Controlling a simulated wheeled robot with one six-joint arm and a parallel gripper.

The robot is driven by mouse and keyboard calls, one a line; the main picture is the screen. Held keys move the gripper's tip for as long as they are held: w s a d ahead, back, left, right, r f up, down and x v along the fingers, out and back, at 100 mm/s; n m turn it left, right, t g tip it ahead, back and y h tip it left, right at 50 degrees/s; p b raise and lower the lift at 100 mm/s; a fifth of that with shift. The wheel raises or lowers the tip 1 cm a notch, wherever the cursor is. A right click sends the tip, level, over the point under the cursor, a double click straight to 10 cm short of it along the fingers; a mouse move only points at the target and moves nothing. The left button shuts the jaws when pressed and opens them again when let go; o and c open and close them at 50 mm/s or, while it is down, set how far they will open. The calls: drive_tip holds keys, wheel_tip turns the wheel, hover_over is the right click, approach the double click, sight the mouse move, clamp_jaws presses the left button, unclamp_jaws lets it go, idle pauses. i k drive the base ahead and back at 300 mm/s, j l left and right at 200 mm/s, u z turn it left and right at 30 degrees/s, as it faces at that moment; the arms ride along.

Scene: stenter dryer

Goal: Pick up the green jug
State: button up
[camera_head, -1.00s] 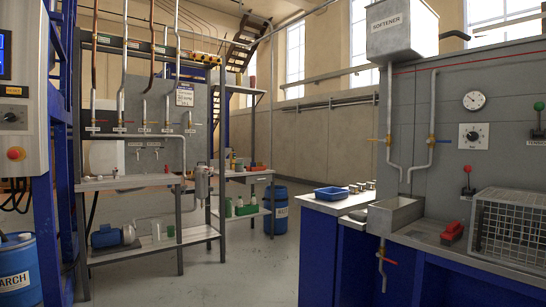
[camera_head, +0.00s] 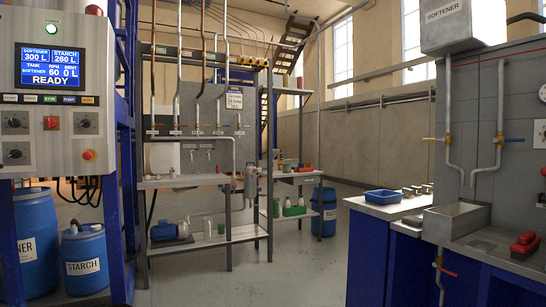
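My gripper is not in view. Small green items stand on the lower shelf of the back rack: one green shape (camera_head: 287,203) and another (camera_head: 301,202) beside it. All are far off and too small to tell which is a jug.
A control panel (camera_head: 60,95) is at left, above blue drums, one marked STARCH (camera_head: 85,258). A blue counter at right holds a blue tray (camera_head: 382,197), a metal sink (camera_head: 456,218) and a red object (camera_head: 525,244). The middle floor (camera_head: 300,265) is clear.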

sight(276, 209)
drive_tip(key=i+z, duration=0.15)
drive_tip(key=i, duration=6.45)
drive_tip(key=i+u, duration=0.2)
drive_tip(key=i, duration=0.35)
drive_tip(key=i+l+u, duration=0.2)
drive_tip(key=i, duration=0.3)
